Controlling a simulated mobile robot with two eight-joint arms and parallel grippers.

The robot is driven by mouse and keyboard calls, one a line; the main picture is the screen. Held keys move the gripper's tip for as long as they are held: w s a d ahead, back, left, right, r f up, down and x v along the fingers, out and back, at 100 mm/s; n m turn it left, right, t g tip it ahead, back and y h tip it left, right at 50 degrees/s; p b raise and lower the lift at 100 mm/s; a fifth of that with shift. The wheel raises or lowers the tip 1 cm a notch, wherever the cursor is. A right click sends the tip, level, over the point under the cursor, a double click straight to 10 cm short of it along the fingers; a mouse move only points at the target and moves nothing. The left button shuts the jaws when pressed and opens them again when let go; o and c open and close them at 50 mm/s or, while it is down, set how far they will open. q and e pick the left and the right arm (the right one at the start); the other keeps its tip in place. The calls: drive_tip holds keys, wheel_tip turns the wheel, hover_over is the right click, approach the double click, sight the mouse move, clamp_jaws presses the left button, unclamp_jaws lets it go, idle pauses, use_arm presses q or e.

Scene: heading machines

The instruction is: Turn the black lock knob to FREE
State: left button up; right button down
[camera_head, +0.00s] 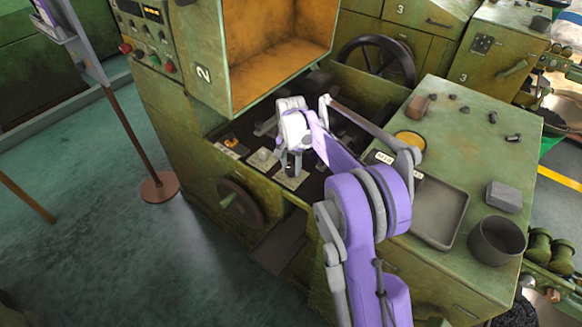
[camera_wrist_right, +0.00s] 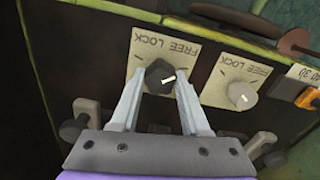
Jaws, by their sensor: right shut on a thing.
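The black lock knob (camera_wrist_right: 157,76) sits on a pale plate (camera_wrist_right: 184,56) lettered FREE and LOCK, upside down in the right wrist view. A white mark on the knob lies on its right side in that view. My right gripper (camera_wrist_right: 160,84) has one finger on each side of the knob and is shut on it. In the head view my right gripper (camera_head: 290,163) reaches down to the knob's plate (camera_head: 291,179) at the console's front edge, mostly hiding the knob. My left gripper is not in view.
A similar plate with a grey knob (camera_wrist_right: 242,95) is beside it; this knob also shows in the head view (camera_head: 263,154). Levers (camera_wrist_right: 84,115) stand close to the fingers. A handwheel (camera_head: 240,203) is on the front panel. A tray (camera_head: 452,215) and a dark cup (camera_head: 497,240) are right.

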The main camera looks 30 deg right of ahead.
sight(291, 168)
drive_tip(key=m, duration=0.4)
drive_tip(key=shift+m, duration=0.3)
idle(0.3)
drive_tip(key=shift+c, duration=1.9)
unclamp_jaws()
wheel_tip(291, 168, up, 11)
drive_tip(key=shift+f, duration=0.1)
